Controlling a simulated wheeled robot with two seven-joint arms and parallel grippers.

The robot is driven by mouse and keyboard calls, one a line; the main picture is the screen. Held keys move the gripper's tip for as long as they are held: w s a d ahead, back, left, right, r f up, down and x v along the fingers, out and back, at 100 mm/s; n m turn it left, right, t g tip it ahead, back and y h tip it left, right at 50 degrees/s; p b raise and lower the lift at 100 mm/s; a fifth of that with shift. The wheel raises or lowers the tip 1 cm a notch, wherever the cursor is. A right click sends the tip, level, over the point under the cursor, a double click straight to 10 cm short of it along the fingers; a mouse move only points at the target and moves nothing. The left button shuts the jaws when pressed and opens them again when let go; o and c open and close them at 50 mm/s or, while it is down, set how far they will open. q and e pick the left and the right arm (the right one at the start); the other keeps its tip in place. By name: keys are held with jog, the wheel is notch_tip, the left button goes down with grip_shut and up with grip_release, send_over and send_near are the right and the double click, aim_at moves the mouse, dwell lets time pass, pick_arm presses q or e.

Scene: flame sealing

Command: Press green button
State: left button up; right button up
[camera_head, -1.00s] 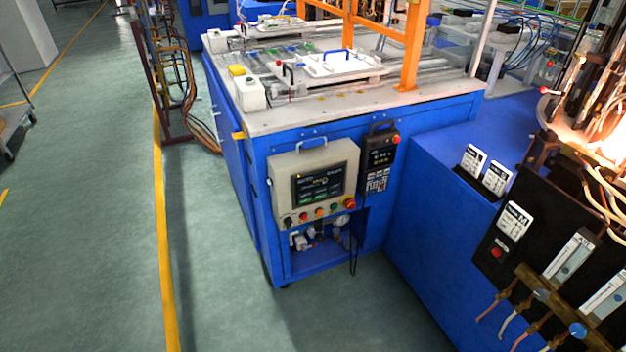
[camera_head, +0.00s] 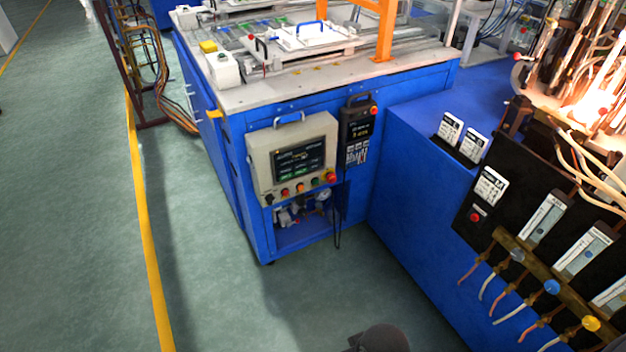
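A beige control panel (camera_head: 257,163) with a dark screen (camera_head: 298,160) hangs on the front of the blue machine cabinet. A row of small controls runs along its lower edge. The green button (camera_head: 315,183) is toward the right of this row, between an orange button (camera_head: 300,187) and a larger red button (camera_head: 331,176). A red button (camera_head: 285,192) and a black knob (camera_head: 269,199) are at the left of the row. Neither of my grippers shows. A dark rounded part at the bottom edge looks like a piece of my arm, well below the panel.
A dark handheld-style unit (camera_head: 358,125) hangs right of the panel. A blue bench (camera_head: 410,190) juts forward at the right, with a black board (camera_head: 470,228), gas lines and bright flames (camera_head: 590,110). The green floor (camera_head: 75,200) is clear in front and left, crossed by a yellow line.

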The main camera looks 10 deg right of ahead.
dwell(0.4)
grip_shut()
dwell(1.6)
